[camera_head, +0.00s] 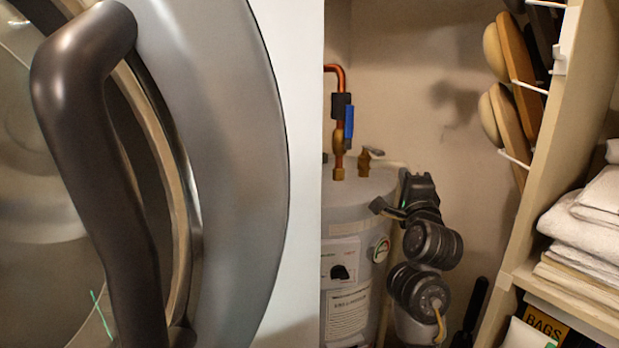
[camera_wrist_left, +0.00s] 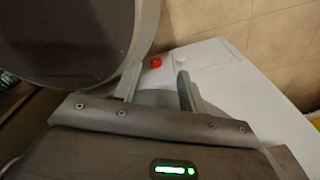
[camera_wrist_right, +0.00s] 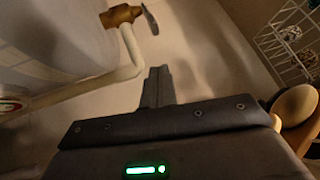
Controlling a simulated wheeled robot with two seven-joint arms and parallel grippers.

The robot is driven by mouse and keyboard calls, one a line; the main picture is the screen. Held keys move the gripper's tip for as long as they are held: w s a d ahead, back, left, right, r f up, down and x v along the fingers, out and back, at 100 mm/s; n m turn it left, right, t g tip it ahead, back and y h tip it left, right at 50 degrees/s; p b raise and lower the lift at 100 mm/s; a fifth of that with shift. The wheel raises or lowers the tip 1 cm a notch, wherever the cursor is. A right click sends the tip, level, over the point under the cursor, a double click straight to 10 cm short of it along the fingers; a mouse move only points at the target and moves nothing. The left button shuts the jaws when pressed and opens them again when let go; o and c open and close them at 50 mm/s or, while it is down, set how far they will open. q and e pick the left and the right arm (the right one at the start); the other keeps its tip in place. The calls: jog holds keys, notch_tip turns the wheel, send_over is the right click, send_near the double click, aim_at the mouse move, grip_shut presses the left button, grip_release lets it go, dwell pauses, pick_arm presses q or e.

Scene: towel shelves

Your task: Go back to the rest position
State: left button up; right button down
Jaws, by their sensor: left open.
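In the head view my right gripper (camera_head: 385,206) is at the end of my dark jointed right arm, in front of the white water heater (camera_head: 345,210). In the right wrist view its two fingers (camera_wrist_right: 157,86) lie together with nothing visible between them. My left gripper (camera_wrist_left: 160,85) shows in the left wrist view with its fingers apart and nothing between them. A large dark round shape fills the upper left of that view, close to the left finger; I cannot tell whether they touch. I cannot make out the left gripper in the head view.
A round silver machine door (camera_head: 235,150) with a thick dark handle-like bar (camera_head: 95,150) fills the head view's left. Shelves with folded towels (camera_head: 590,215) and hanging wooden brushes (camera_head: 510,110) stand right. A red knob (camera_wrist_left: 156,62) sits on a white top. A brass-ended pipe (camera_wrist_right: 120,15) is near my right gripper.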

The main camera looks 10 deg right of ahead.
jog(key=s+a+f+n+g+y, duration=0.2)
jog(key=s+f+n, duration=0.2)
jog(key=f, duration=0.6)
jog(key=s+a+f+n+g+y, duration=0.1)
jog(key=s+a+f+n+g, duration=0.2)
jog(key=f, duration=0.8)
jog(key=s+a+f+n+g+y, duration=0.2)
jog(key=s+f+n, duration=0.3)
jog(key=f, duration=0.5)
jog(key=s+a+f+n+g+y, duration=0.15)
jog(key=s+f+n+g, duration=0.4)
jog(key=s+f, duration=0.55)
jog(key=s+a+f+n+g+h, duration=0.15)
jog(key=s+f+n+g, duration=0.4)
jog(key=s, duration=0.95)
notch_tip(320, 180, down, 27)
jog(key=s+y, duration=0.1)
jog(key=s, duration=0.1)
jog(key=s+d+f+g, duration=0.1)
jog(key=s+d+f, duration=0.1)
jog(key=s+f, duration=1.4)
jog(key=shift+s+d+n, duration=0.15)
jog(key=shift+n, duration=0.15)
